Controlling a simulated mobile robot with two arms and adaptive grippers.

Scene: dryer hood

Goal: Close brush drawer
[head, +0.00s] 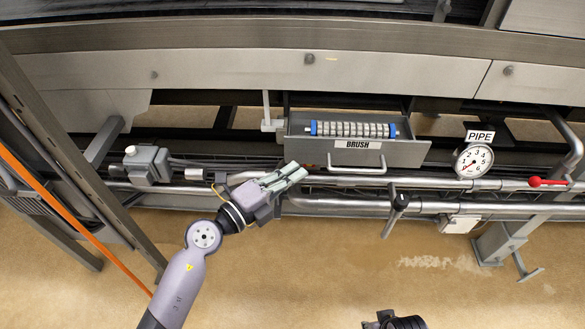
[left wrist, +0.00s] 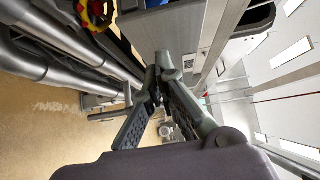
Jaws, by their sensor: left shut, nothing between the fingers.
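The grey brush drawer (head: 408,150) is pulled out, with a BRUSH label and a light bar handle (head: 357,169) on its front. A roller brush (head: 350,129) with blue ends lies inside it. My left gripper (head: 297,172) is shut and empty, just left of the handle and near the left lower corner of the drawer front. I cannot tell whether it touches the drawer. Its shut fingers also show in the left wrist view (left wrist: 160,82), beside a grey panel. A dark part at the bottom edge of the head view may be my right gripper; its fingers do not show.
Steel pipes (head: 440,207) run across below the drawer. A PIPE gauge (head: 474,160) and a red valve handle (head: 547,182) stand to the right. A grey box (head: 146,164) sits at the left. A long beam (head: 230,70) spans above. The floor in front is clear.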

